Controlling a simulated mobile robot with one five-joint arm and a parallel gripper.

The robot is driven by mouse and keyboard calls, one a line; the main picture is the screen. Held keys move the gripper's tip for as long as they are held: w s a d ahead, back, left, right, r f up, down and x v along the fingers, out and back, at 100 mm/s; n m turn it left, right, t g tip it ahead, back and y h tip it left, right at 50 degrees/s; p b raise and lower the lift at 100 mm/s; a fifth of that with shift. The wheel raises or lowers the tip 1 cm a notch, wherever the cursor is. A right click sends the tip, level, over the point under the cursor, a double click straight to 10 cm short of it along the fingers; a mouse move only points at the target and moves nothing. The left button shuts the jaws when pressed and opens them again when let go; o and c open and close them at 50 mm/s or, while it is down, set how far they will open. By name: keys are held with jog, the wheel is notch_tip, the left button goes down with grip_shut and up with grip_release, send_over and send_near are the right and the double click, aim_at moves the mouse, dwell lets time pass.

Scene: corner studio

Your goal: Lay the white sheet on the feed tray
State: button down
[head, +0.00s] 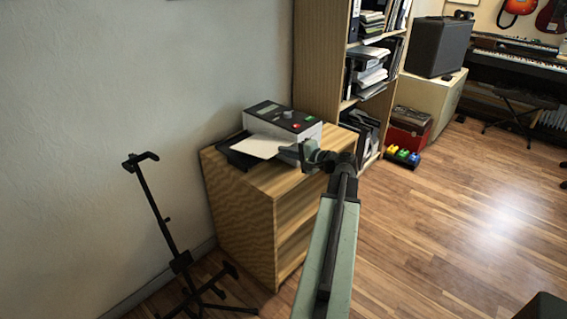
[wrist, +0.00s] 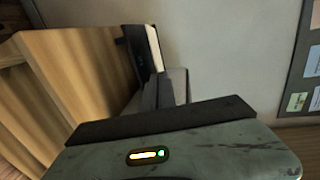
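The white sheet (head: 257,146) lies flat over the black feed tray (head: 236,157), at the left front of the boxy machine on the wooden cabinet. Whether it rests fully on the tray or is slightly above it, I cannot tell. My gripper (head: 291,154) is at the sheet's right end, very close to or touching it. In the wrist view, my grey fingers (wrist: 165,88) reach toward the black tray (wrist: 139,50) and a narrow strip of white sheet (wrist: 155,48). The fingertips and the gap between them are not clear, so a hold on the sheet cannot be confirmed.
The machine (head: 285,121) has a red and a green button on its dark top. The wooden cabinet (head: 240,195) stands against the wall. A black stand (head: 165,225) is at the left, and a bookshelf (head: 322,60) rises behind. The wooden floor at right is open.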

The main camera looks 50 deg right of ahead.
aim_at(261, 145)
jog(key=shift+f, duration=0.6)
jog(key=shift+w+d+f+b, duration=0.1)
jog(key=shift+w+f+b, duration=0.4)
jog(key=shift+f+b, duration=0.3)
jog(key=shift+w+a+f+b, duration=0.1)
jog(key=shift+w+f+b, duration=0.45)
jog(key=shift+f+b, duration=0.25)
jog(key=shift+w+d+f+b, duration=0.1)
jog(key=shift+w+f+b, duration=0.4)
jog(key=shift+f+b, duration=0.3)
jog(key=shift+w+d+r, duration=0.1)
jog(key=shift+w, duration=0.85)
jog(key=c, duration=1.6)
grip_release()
